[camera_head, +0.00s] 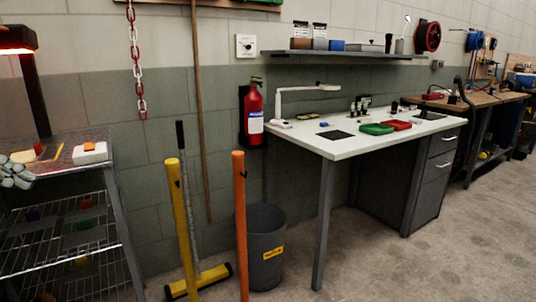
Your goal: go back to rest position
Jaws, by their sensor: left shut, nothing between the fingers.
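My left gripper (18,174) shows at the far left edge of the head view, pale grey and partly cut off by the frame. It is shut and empty, in front of the top of a wire shelf rack (112,195). Whether it touches the rack cannot be told. My right gripper is not in view.
A white workbench (345,144) with green and red trays stands at centre right. A yellow post (181,225), an orange post (240,225), a broom and a grey bin (268,270) stand before the wall. Floor at the lower right is clear.

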